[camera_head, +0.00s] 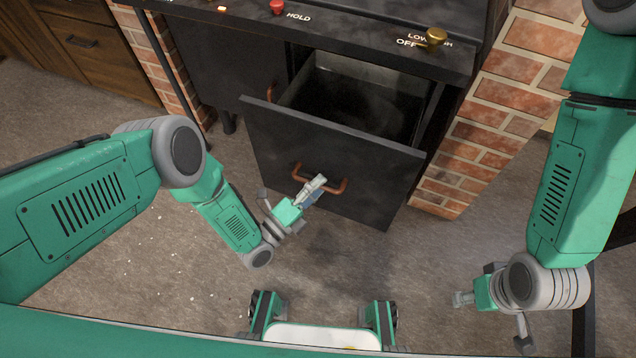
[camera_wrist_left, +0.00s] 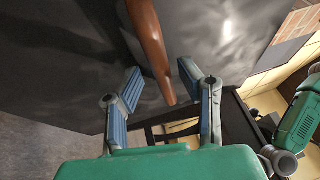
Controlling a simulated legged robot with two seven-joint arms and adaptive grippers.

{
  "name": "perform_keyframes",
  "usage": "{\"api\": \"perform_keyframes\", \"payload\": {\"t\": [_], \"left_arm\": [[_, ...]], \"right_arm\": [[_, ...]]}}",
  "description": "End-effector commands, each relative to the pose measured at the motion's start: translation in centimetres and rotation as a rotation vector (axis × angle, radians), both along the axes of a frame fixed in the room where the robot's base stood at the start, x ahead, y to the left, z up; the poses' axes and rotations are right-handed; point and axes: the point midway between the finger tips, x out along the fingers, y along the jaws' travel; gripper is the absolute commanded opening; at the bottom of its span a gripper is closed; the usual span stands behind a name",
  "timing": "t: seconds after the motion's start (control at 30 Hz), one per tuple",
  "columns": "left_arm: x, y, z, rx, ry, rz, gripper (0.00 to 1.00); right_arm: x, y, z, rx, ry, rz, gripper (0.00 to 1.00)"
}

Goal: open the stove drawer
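The dark stove drawer (camera_head: 270,150) stands pulled out from the stove, with its empty-looking inside (camera_head: 350,95) showing. Its curved copper handle (camera_head: 338,188) is on the front panel. My left gripper (camera_head: 314,187) is at the middle of this handle. In the left wrist view, the blue-padded fingers of my left gripper (camera_wrist_left: 165,93) are spread apart, with the copper handle (camera_wrist_left: 151,45) reaching between their tips; contact is not clear. My right gripper (camera_head: 465,299) is low at the right, away from the drawer; its finger opening is too small to judge.
The stove top edge (camera_head: 340,40) carries a red knob (camera_head: 277,7) and a brass knob (camera_head: 434,38). A second copper handle (camera_head: 270,92) is on the panel left of the drawer. Brick pillars (camera_head: 490,115) flank the stove. The floor (camera_head: 170,270) before it is clear.

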Motion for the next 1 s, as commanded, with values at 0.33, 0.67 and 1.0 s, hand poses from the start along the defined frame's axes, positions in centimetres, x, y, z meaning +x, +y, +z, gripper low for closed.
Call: {"api": "perform_keyframes", "payload": {"t": [0.33, 0.67, 1.0], "left_arm": [[-0.9, 1.0, -0.1, 0.0, -0.002, 0.003, 0.33], [-6.1, 5.3, -1.4, 0.0, 0.001, 0.001, 0.33], [-8.8, 7.7, -2.0, 0.001, -0.001, 0.001, 0.33]], "right_arm": [[-0.2, 0.0, 0.1, 0.0, -0.002, 0.0, 0.4], [-0.1, 0.0, 0.1, 0.0, -0.002, 0.0, 0.4], [-0.1, 0.0, 0.1, 0.0, -0.002, 0.0, 0.4]]}}
